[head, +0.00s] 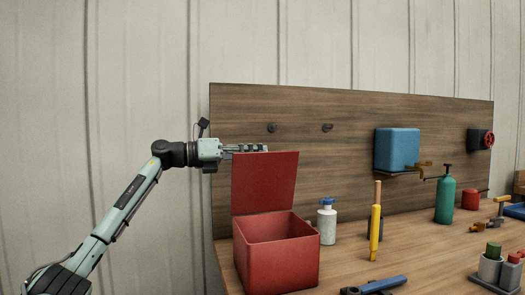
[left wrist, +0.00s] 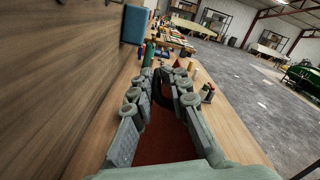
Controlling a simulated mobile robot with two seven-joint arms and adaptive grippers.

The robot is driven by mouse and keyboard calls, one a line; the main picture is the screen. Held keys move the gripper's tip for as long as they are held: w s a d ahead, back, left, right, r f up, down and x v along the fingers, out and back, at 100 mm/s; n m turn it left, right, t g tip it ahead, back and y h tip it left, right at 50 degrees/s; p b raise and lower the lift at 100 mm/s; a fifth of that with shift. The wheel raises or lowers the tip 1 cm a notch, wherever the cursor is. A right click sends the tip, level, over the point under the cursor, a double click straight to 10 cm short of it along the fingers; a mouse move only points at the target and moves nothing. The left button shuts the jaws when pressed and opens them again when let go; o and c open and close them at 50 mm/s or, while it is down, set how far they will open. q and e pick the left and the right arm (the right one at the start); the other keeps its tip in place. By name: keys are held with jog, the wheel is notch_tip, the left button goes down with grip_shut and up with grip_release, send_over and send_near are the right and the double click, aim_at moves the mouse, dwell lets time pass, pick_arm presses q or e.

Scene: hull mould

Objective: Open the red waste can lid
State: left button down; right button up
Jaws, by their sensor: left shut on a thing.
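The red waste can (head: 276,262) is an open square box at the left end of the workbench. Its red lid (head: 264,184) stands about upright along the can's back side, and the opening shows. My left gripper (head: 262,148) is at the top edge of the lid. In the left wrist view the fingers of my left gripper (left wrist: 170,75) are closed around a dark curved handle (left wrist: 160,92), with the red lid (left wrist: 165,143) below. The grip itself is partly hidden by the fingers. My right gripper does not show.
A white bottle with a blue cap (head: 327,222) stands close to the can's right. A yellow-handled tool (head: 375,232), a blue-handled tool (head: 382,285) and a green bottle (head: 445,198) are farther right. A wooden back panel (head: 330,105) rises behind the lid.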

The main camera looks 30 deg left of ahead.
pick_arm(q)
jog(key=w+a+f+n, duration=0.2)
jog(key=w+a+n, duration=0.2)
jog(key=a+n, duration=0.1)
jog(key=shift+w+f, duration=0.3)
jog(key=shift+f, duration=0.05)
jog(key=shift+a, duration=0.1)
jog(key=c, duration=1.6)
grip_release()
jog(key=shift+c, duration=0.2)
jog(key=shift+a, duration=0.1)
jog(key=v, duration=1.2)
jog(key=shift+r, duration=0.5)
